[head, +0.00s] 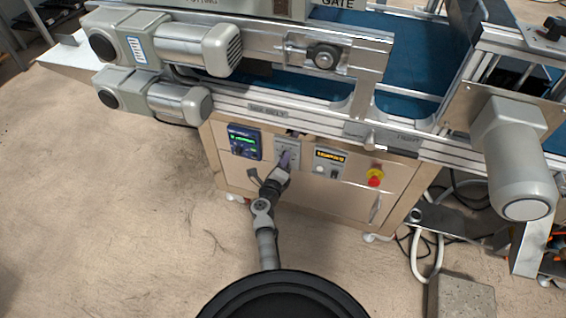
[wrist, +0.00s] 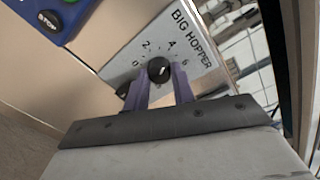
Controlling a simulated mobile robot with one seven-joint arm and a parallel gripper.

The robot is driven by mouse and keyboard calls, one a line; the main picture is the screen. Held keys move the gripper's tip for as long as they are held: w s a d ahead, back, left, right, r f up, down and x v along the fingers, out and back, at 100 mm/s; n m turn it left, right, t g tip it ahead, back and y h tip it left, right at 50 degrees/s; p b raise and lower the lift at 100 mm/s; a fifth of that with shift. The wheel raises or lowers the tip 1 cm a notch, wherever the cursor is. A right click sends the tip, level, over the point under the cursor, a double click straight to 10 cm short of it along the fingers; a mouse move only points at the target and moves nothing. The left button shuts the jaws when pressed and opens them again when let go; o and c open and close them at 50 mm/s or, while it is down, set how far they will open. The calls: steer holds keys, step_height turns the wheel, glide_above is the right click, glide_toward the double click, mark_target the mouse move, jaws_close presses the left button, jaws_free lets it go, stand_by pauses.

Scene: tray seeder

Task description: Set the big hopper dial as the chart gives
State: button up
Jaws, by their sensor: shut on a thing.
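The big hopper dial (wrist: 159,69) is a round black knob on a grey plate (wrist: 196,84) lettered BIG HOPPER, with 0, 2, 4 and 6 readable around it. A small white mark shows on the knob, but I cannot tell exactly which number it points to. My gripper (wrist: 162,73) has its purple fingers on either side of the knob, shut on it. In the head view my gripper (head: 284,165) reaches the middle plate (head: 287,148) on the cabinet front and hides the dial. I see no readable chart.
A blue control box with a green display (head: 244,142) is left of the plate. An amber-display unit (head: 329,161) and a red emergency button (head: 375,177) are right. Motors and a conveyor rail overhang above. The floor in front is clear.

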steer(key=shift+f+m, duration=0.1)
steer(key=shift+m, duration=0.2)
stand_by(0.4)
steer(key=o, duration=1)
steer(key=shift+s, duration=0.1)
steer(key=p+v, duration=0.3)
steer(key=v, duration=1)
steer(key=shift+s+a, duration=0.2)
steer(key=shift+s, duration=0.1)
